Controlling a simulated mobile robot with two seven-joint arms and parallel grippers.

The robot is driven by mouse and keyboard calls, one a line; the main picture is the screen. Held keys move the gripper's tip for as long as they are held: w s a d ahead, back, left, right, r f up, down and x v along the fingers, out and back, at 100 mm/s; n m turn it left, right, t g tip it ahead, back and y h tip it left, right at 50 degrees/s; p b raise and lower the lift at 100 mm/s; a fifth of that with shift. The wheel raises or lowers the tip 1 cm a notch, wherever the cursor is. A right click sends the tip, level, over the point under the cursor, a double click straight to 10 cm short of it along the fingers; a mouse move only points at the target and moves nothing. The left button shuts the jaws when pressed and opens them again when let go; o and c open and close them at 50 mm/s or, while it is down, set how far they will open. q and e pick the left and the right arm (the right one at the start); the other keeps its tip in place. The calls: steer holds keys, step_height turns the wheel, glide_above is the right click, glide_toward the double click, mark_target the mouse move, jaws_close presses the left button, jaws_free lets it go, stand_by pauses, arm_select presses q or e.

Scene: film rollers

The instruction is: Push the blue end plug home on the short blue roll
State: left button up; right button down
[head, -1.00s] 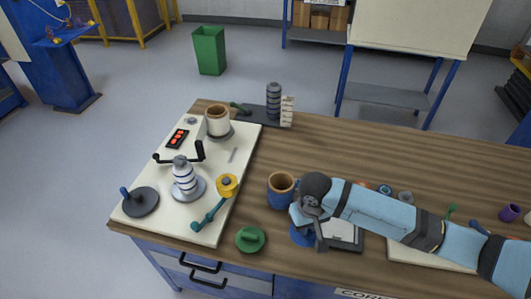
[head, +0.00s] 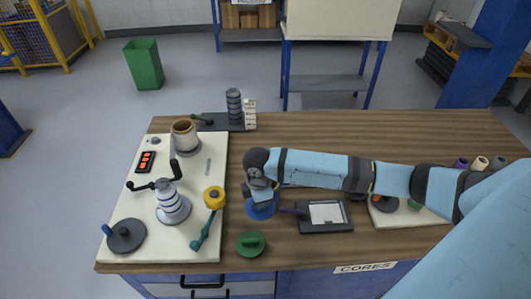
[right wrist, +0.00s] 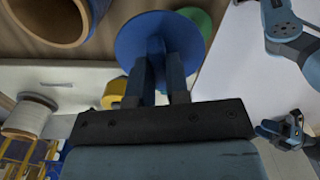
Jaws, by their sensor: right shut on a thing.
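The blue end plug is a flat blue disc with a handle; in the right wrist view the disc (right wrist: 150,38) is in front of my fingers. My right gripper (right wrist: 162,82) is shut on its handle. In the head view the right gripper (head: 260,190) is above the bench with the blue plug (head: 264,212) under it. The short blue roll (right wrist: 45,28) shows its open brown core at the top left of the right wrist view. The plug is beside the roll's mouth there, apart from it. In the head view my arm seems to hide the roll.
A green plug (head: 250,246) lies near the front edge. A dark tray with a white sheet (head: 326,213) is to the right. The wood behind my arm is clear.

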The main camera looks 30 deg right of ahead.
steer(key=w+d+r+n+p, duration=0.25)
steer(key=w+d+n, duration=0.2)
steer(key=n, duration=0.65)
steer(key=w+d+r+n+p, duration=0.1)
steer(key=w+d+r+n, duration=0.3)
steer(key=n, duration=0.6)
step_height(320, 180, down, 9)
steer(key=b, duration=0.5)
steer(key=shift+w+r+b, duration=0.15)
steer(key=shift+w+b, duration=0.1)
steer(key=shift+b, duration=0.15)
steer(key=shift+d+p, duration=0.1)
steer(key=shift+p, duration=0.4)
steer(key=shift+f, duration=0.4)
stand_by(0.4)
stand_by(0.4)
